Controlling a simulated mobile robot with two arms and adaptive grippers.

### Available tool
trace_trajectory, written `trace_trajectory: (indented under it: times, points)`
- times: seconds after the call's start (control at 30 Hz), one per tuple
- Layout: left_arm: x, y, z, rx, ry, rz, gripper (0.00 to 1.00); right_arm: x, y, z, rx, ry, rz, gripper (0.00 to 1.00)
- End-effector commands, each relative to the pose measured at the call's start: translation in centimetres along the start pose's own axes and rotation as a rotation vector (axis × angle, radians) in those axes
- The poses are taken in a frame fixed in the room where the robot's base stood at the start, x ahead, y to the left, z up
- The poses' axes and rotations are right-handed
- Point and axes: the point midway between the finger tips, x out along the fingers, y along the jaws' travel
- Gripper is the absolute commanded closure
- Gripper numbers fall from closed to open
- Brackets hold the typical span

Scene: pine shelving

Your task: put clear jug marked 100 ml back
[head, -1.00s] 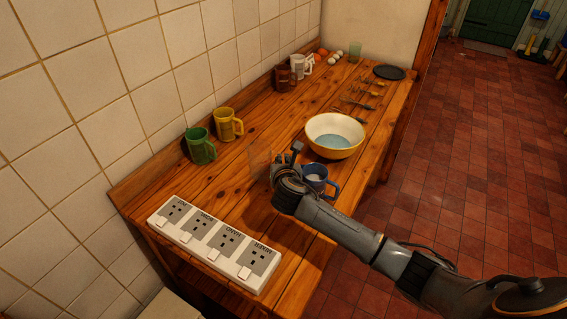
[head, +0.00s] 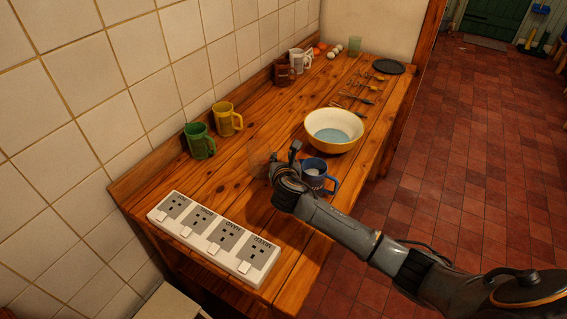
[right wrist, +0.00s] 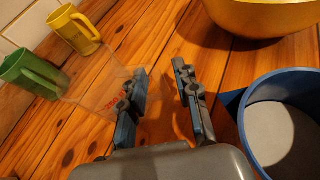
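A clear, see-through jug (head: 258,162) stands on the wooden counter, left of my right gripper (head: 287,160) in the head view. My left gripper is not in view.
A blue mug (head: 316,180) stands close right of my gripper, with a yellow bowl (head: 334,146) behind. Green (head: 200,146) and yellow (head: 226,122) mugs stand by the tiled wall. A socket strip (head: 212,238) lies at the counter's near end. Cutlery and brown and white mugs are farther back.

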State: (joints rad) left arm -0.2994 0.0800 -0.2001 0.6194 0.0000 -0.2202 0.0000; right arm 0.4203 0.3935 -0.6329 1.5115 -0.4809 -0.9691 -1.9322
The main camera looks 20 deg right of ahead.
Motion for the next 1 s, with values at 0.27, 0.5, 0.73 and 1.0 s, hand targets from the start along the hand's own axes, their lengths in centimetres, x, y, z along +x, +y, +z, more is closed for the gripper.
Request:
trace_trajectory:
  times: [0.27,0.5,0.73,1.0]
  points:
    - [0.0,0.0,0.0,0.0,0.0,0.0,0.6,-3.7,0.1,-0.1,0.0,-0.001,0.004,0.69]
    - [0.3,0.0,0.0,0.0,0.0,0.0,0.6,-8.4,0.1,0.0,0.0,-0.001,0.003,0.69]
    - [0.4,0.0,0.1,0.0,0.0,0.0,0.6,-11.3,0.0,0.0,0.0,-0.001,0.001,0.69]
    - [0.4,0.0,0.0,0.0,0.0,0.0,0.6,-12.0,0.0,0.0,0.001,-0.001,-0.001,0.69]
